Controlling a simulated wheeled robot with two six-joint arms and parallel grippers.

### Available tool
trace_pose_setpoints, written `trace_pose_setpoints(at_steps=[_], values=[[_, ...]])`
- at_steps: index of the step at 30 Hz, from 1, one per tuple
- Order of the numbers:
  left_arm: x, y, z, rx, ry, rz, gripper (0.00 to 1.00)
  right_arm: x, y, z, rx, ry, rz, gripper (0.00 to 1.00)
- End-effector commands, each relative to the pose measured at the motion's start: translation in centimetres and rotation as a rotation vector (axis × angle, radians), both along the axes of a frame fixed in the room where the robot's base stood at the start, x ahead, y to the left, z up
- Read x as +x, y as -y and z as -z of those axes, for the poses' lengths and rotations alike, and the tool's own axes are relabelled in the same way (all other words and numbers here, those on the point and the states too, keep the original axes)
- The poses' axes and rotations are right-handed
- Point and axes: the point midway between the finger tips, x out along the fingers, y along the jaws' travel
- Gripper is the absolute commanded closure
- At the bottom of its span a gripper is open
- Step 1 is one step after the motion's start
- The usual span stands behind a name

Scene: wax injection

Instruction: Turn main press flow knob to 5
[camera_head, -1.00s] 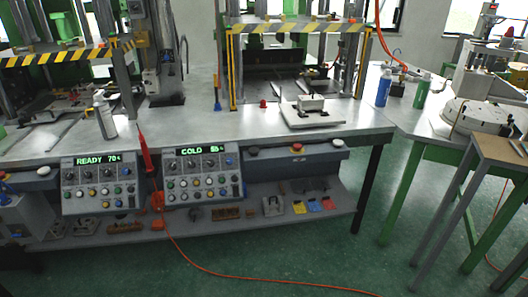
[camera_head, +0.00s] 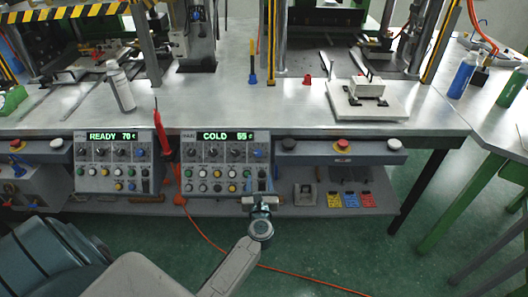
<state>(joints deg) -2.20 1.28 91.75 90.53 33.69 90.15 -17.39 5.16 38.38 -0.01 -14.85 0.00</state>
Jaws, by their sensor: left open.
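Two control panels hang on the bench front. The left panel (camera_head: 112,163) has a display reading "READY 70". The right panel (camera_head: 225,163) has a display reading "COLD 55". Each has a top row of dark round knobs, such as the right panel's knobs (camera_head: 211,150), above rows of coloured buttons. Labels and dial numbers are too small to read, so I cannot tell which is the flow knob. My left gripper (camera_head: 261,202) is open and appears empty. In the picture it is just below the right panel's lower right corner, apart from the knobs. My right gripper is not in view.
A red tool (camera_head: 160,132) hangs between the panels, with an orange hose (camera_head: 205,236) running to the floor. A red button (camera_head: 343,144) sits right of the right panel. A lower shelf (camera_head: 300,209) holds small parts. A spray bottle (camera_head: 121,88) stands on the bench.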

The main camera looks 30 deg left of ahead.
Motion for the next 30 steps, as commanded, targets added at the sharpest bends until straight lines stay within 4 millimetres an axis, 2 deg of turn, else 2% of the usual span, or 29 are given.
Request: trace_pose_setpoints(at_steps=[5,12,18,24,30], values=[[1.1,-0.9,-1.0,-0.069,0.048,-0.018,0.51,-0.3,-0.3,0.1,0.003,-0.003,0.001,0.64],[4.7,-3.4,-0.9,-0.063,0.046,-0.017,0.51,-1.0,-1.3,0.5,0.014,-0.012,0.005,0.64],[7.5,-5.3,-0.7,-0.063,0.045,-0.017,0.51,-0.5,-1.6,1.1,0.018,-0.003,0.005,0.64],[8.8,-6.2,-0.7,-0.063,0.042,-0.016,0.51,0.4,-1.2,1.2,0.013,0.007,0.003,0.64],[9.0,-6.3,-0.8,-0.064,0.041,-0.016,0.51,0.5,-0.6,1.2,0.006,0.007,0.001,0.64]])
